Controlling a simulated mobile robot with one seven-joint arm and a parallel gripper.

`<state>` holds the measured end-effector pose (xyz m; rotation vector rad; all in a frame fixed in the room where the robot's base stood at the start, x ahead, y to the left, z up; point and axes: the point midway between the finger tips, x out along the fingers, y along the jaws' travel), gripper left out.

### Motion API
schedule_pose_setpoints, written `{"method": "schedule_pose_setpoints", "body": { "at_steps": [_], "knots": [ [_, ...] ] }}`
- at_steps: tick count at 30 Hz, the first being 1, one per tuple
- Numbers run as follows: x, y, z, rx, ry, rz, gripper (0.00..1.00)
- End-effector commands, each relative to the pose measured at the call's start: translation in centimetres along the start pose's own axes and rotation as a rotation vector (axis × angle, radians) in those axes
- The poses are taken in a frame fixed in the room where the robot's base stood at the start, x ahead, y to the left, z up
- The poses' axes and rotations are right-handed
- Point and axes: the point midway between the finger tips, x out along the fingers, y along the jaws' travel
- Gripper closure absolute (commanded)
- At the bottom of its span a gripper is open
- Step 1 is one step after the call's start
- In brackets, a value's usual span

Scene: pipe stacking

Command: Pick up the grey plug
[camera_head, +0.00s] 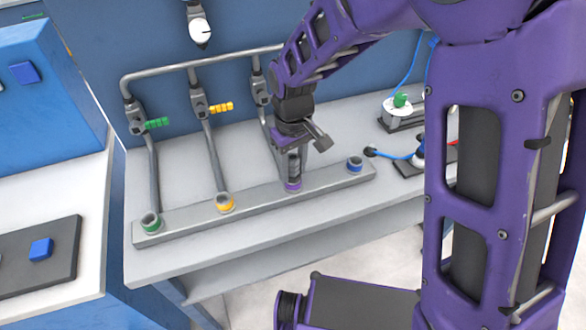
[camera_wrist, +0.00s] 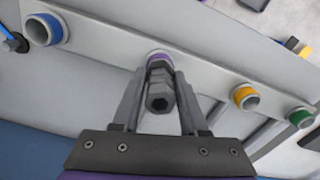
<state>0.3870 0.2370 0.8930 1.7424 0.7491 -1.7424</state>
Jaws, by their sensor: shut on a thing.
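The grey plug (camera_wrist: 160,96) is a dark hex-shaped fitting with a round hole in its end, in the middle of the wrist view. My gripper (camera_wrist: 159,76) is shut on it, one finger on each side. The plug lines up with the purple-ringed port (camera_wrist: 157,55). In the head view my gripper (camera_head: 294,160) points down at the purple-ringed port (camera_head: 292,186), with the plug (camera_head: 294,172) between its fingers. I cannot tell whether the plug sits in the port or just above it.
The grey manifold bar (camera_head: 185,218) lies on a light bench and also bears green (camera_head: 151,222), yellow (camera_head: 225,202) and blue (camera_head: 355,164) ringed ports. Grey pipes with valves (camera_head: 200,105) stand behind. Small devices with blue cables (camera_head: 396,108) are at the right.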

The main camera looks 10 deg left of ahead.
Motion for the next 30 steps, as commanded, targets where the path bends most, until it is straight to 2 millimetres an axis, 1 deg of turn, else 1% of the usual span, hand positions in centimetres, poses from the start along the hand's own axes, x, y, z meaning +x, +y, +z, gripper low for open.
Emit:
{"method": "schedule_pose_setpoints", "body": {
  "at_steps": [23,26,29,30],
  "knots": [
    [-0.1,0.0,0.0,0.0,0.001,0.0,1.0],
    [-0.9,0.0,-0.1,0.0,0.003,0.001,1.0],
    [-2.5,0.1,-0.1,0.001,0.005,0.001,1.0],
    [-3.4,0.1,-0.1,0.001,0.006,0.002,1.0]
  ]
}}
